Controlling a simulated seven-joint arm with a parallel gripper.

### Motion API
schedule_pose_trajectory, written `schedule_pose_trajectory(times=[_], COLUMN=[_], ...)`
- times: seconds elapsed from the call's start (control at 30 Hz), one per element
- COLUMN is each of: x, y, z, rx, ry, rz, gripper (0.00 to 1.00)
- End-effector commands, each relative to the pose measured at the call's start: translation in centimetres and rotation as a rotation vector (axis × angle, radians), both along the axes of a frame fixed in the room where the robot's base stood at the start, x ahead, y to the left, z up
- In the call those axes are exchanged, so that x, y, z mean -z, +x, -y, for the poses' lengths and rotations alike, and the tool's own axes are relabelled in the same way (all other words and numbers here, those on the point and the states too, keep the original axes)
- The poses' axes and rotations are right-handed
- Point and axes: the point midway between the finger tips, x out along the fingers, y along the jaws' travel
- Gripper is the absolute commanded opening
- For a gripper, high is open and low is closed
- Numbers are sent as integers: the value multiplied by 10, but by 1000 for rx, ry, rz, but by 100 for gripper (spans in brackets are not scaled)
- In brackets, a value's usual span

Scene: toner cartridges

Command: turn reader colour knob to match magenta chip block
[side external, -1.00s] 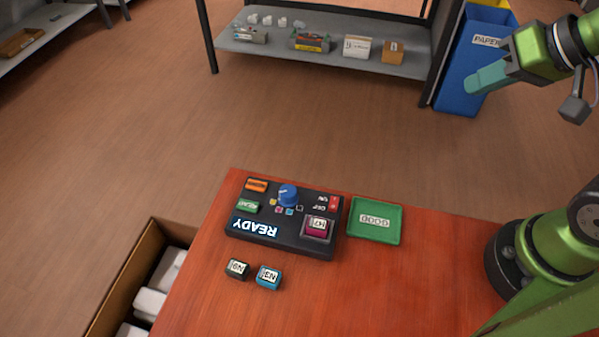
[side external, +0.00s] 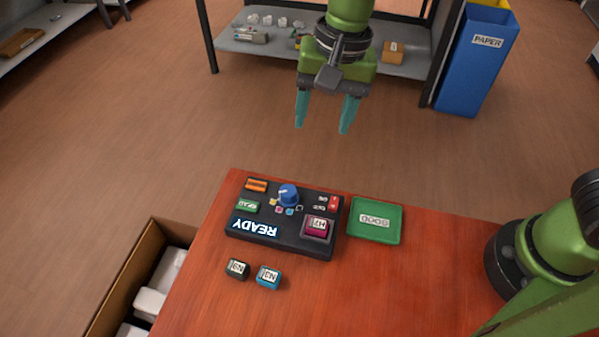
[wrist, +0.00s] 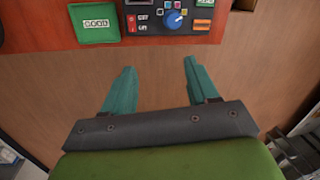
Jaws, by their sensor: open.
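The black reader (side external: 290,243) lies on the red-brown table, its screen showing READY. Its blue colour knob (side external: 289,194) stands at the far side, with small coloured squares around its near side; the knob also shows in the wrist view (wrist: 174,19). The magenta chip block (side external: 317,228), with a white label, sits in the reader's socket at the near right. My gripper (side external: 322,130) is open and empty, fingers pointing down, above and beyond the reader's far edge. In the wrist view its teal fingers (wrist: 156,75) are spread, apart from the knob.
A green GOOD tray (side external: 374,240) lies right of the reader. A black chip block (side external: 237,269) and a cyan one (side external: 268,277) stand in front. A cardboard box (side external: 112,290) with white items is at the left. A shelf and blue PAPER bin (side external: 478,65) stand behind.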

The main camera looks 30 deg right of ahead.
Motion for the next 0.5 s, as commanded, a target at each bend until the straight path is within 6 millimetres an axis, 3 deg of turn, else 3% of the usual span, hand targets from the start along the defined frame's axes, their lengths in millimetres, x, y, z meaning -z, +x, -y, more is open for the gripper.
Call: schedule_pose_trajectory(times=[0.03, 0.17, 0.33, 0.5], x=[9, 13, -5, 0], y=[3, 11, 18, 14], z=[-24, -56, -59, -57], rx=[74, 349, 629, 722], ry=[-38, -97, -95, -104], rz=[-28, -60, -75, -95], gripper=[59, 59, 59, 59])
